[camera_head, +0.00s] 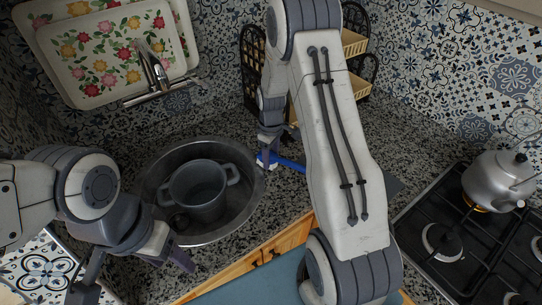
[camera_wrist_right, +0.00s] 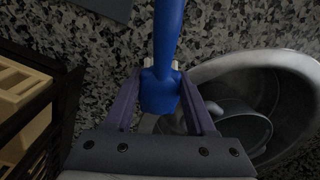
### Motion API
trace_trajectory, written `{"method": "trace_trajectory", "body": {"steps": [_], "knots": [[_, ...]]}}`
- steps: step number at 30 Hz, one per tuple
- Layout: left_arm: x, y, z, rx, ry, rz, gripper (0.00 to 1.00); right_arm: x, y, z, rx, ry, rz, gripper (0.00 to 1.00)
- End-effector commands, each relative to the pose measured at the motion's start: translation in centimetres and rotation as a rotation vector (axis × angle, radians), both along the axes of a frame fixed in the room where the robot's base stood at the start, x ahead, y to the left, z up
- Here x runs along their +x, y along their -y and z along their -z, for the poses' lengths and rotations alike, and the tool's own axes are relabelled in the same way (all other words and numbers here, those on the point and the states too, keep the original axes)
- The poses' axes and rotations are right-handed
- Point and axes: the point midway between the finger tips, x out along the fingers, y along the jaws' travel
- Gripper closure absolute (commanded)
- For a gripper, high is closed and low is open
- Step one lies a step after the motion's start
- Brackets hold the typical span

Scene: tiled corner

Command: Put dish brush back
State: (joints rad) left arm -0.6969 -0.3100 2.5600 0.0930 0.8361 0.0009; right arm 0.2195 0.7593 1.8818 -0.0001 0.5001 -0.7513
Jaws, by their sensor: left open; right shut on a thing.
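The blue dish brush (camera_head: 290,163) is partly hidden behind my right arm in the head view. My right gripper (camera_head: 268,158) is shut on it above the counter, just right of the sink. In the right wrist view the blue brush (camera_wrist_right: 167,35) runs up from between the fingers of the right gripper (camera_wrist_right: 160,84), its handle over the speckled counter. The bristles cannot be made out. My left gripper (camera_head: 135,275) is open and empty at lower left, in front of the sink.
A round sink (camera_head: 147,192) holds a grey pot (camera_head: 199,190). A black rack with yellow baskets (camera_head: 354,43) stands behind my right arm. A floral tray (camera_head: 105,48) leans behind the faucet (camera_head: 155,75). A kettle (camera_head: 493,181) sits on the stove (camera_head: 432,215) at right.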

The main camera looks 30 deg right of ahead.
Motion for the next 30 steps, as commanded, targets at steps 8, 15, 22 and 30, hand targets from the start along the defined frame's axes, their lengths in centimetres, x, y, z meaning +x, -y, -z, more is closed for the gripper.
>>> {"method": "trace_trajectory", "body": {"steps": [8, 15, 22, 30], "knots": [[0.0, 0.0, 0.0, 0.000, 0.000, 0.000, 0.41, 0.0, 0.0, 0.0, 0.000, 0.000, 0.000, 1.00], [0.0, 0.0, 0.4, 0.000, 0.000, 0.000, 0.41, 0.0, 0.0, 0.5, 0.000, 0.000, 0.000, 1.00], [0.0, 0.0, 0.7, 0.000, 0.000, 0.000, 0.41, 0.0, 0.0, 1.0, 0.000, 0.000, 0.000, 1.00], [0.0, 0.0, 0.8, 0.000, 0.000, 0.000, 0.41, 0.0, 0.0, 1.2, 0.000, 0.000, 0.000, 0.09]]}}
